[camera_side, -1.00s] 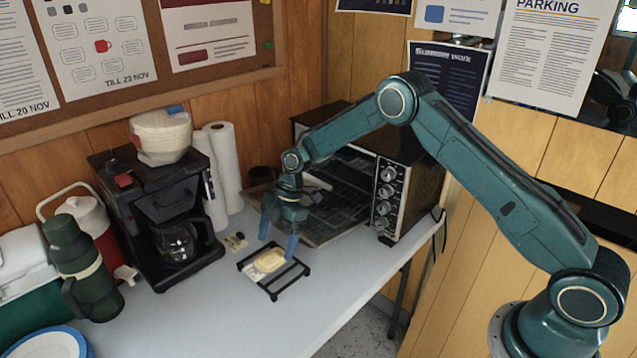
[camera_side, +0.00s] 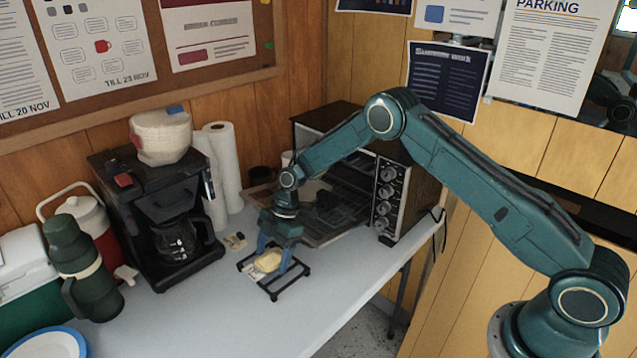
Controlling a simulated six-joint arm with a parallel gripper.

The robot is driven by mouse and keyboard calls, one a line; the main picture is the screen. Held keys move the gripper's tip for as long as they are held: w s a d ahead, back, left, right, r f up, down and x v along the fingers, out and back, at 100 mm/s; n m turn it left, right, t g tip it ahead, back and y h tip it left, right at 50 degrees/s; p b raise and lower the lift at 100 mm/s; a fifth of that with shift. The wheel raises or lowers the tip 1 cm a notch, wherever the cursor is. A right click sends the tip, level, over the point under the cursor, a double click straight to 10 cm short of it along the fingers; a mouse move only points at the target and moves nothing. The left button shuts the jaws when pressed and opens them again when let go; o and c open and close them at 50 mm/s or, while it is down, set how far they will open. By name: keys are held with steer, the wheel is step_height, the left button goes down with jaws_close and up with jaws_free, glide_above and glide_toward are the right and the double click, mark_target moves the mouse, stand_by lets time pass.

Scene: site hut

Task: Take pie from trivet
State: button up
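The pie (camera_side: 267,262), a small pale yellow item in a light wrapper or base, lies on the black trivet (camera_side: 290,283) on the table. My gripper (camera_side: 274,254) points down over the trivet. Its blue fingers are apart, one on the left of the pie and one on the right. The far part of the pie is hidden by my gripper. Whether the fingers touch the pie is too small to tell.
A coffee maker (camera_side: 158,215) stands left of the trivet, with paper towel rolls (camera_side: 224,165) behind. A toaster oven (camera_side: 408,195) with its door down is behind and right. A green flask (camera_side: 78,265) stands at the left. The table front (camera_side: 215,310) is clear.

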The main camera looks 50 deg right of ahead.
mark_target(273, 255)
steer(key=c, duration=0.8)
step_height(273, 255, up, 20)
steer(key=shift+r, duration=0.1)
stand_by(0.3)
stand_by(0.4)
